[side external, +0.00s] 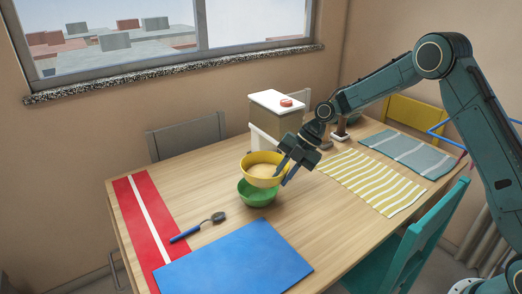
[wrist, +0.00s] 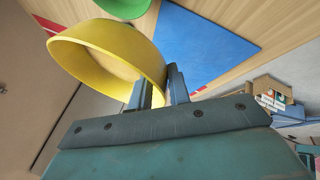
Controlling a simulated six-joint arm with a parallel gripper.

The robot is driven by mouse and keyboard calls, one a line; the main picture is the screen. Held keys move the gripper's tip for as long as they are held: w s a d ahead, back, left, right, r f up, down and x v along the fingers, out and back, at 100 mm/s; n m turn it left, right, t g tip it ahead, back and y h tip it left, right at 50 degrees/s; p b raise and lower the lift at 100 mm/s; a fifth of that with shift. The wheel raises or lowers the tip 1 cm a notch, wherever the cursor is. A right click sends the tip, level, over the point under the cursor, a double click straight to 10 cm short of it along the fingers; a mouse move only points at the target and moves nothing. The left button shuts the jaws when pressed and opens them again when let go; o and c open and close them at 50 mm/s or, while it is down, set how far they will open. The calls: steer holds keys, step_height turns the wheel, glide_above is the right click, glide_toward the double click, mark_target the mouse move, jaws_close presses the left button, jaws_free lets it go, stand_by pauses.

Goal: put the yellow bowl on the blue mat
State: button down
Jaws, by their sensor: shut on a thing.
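The yellow bowl (side external: 262,172) is upright or nearly so, above and slightly behind the green bowl (side external: 257,194) in the side external view. My gripper (side external: 286,172) is shut on the right part of its rim. In the wrist view the yellow bowl (wrist: 105,52) has its wall between my fingers (wrist: 160,88). The blue mat (side external: 237,258) lies flat and bare at the front of the table, and it also shows in the wrist view (wrist: 205,42). I cannot tell whether the yellow bowl touches the green one.
A blue-handled brush (side external: 197,228) lies between the green bowl and a red mat with a white stripe (side external: 140,210). A box with a white lid (side external: 278,118) stands behind the bowls. Striped cloths (side external: 372,182) lie at right. A teal chair (side external: 415,240) stands at the front edge.

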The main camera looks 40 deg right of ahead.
steer(key=s+a+r+n+g, duration=0.2)
steer(key=s+a+r+n, duration=0.1)
steer(key=a, duration=0.4)
steer(key=s+a+r+n+g, duration=0.1)
steer(key=s+a+r+n, duration=0.25)
steer(key=a, duration=0.35)
glide_above(257, 257)
steer(key=shift+m, duration=0.45)
step_height(257, 257, down, 16)
steer(key=shift+r, duration=0.1)
steer(key=shift+f, duration=2.15)
steer(key=shift+f, duration=0.1)
steer(key=c, duration=1.3)
jaws_free()
steer(key=shift+s, duration=0.1)
steer(key=v, duration=1.2)
